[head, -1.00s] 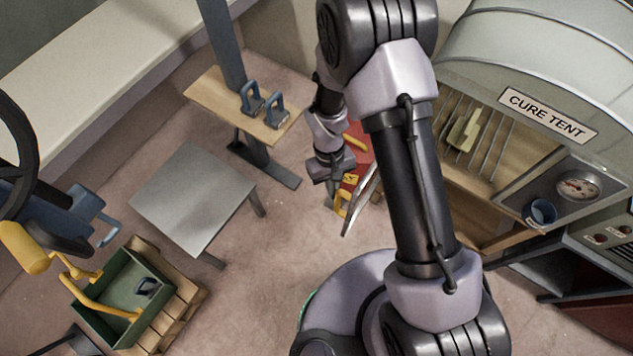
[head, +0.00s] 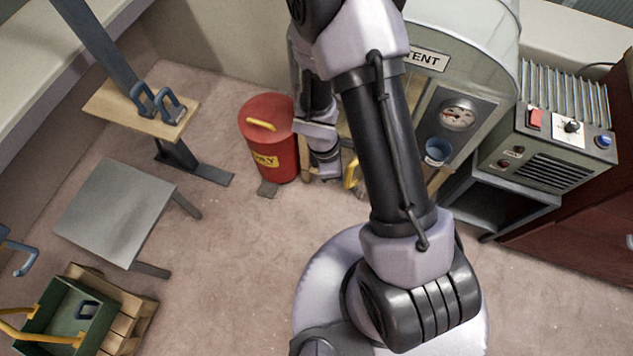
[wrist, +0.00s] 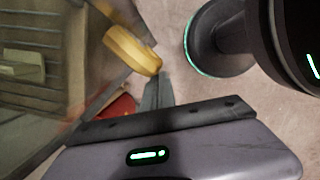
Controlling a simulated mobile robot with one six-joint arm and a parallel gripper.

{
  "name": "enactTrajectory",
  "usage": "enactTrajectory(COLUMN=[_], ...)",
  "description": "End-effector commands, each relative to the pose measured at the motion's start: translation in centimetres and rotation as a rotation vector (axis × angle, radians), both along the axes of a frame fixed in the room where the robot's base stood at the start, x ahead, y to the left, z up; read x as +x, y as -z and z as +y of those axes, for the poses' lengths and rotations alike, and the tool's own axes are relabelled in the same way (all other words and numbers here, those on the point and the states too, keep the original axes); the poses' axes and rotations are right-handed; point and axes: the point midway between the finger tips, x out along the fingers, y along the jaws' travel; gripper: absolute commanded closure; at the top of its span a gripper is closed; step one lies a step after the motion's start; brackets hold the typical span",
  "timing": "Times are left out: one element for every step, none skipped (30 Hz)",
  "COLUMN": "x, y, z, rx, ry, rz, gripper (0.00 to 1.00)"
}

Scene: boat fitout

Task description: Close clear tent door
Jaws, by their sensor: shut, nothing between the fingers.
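The cure tent (head: 490,45) stands at the upper right in the head view, its front partly hidden by my arm. Its clear door (wrist: 50,75) shows at left in the wrist view, with rack bars visible through it. How far the door stands open I cannot tell. The yellow handle (wrist: 132,50) is at the door's edge and also shows low beside my arm in the head view (head: 351,177). My gripper (wrist: 158,88) is shut and empty, its fingers close beside the handle's end. Whether they touch it I cannot tell.
A red lidded bin (head: 268,150) stands left of my gripper. A control unit (head: 548,140) stands right of the tent. A grey table (head: 115,210), a wooden stand (head: 125,112) and a green crate (head: 75,325) are at left. The floor between is clear.

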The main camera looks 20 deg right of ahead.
Motion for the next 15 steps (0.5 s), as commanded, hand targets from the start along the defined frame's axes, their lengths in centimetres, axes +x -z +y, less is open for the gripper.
enactTrajectory(x=[0.2,0.4,0.6,0.8,1.0,1.4,1.7,2.0,2.3,2.7,3.0,3.4,3.8,4.1,4.5], y=[0.2,0.2,0.1,0.1,0.0,0.0,-0.1,-0.2,-0.3,-0.3,-0.4,-0.4,-0.5,-0.5,-0.5], z=[-1.4,-2.2,-3.4,-4.3,-5.1,-6.3,-7.1,-7.9,-8.9,-9.7,-10.4,-11.3,-11.9,-12.5,-13.3], rx=[0.001,0.001,0.0,0.0,0.0,0.0,0.0,0.0,0.0,0.0,-0.001,0.0,0.0,0.0,0.0], ry=[-0.036,-0.063,-0.1,-0.128,-0.156,-0.192,-0.22,-0.248,-0.283,-0.306,-0.33,-0.362,-0.385,-0.407,-0.433], rz=[-0.001,-0.002,-0.002,-0.001,-0.001,-0.002,-0.002,-0.002,-0.001,0.0,-0.001,-0.001,0.0,-0.001,0.0], gripper=[1.0,1.0,1.0,1.0,1.0,1.0,1.0,1.0,1.0,1.0,1.0,1.0,1.0,1.0,1.0])
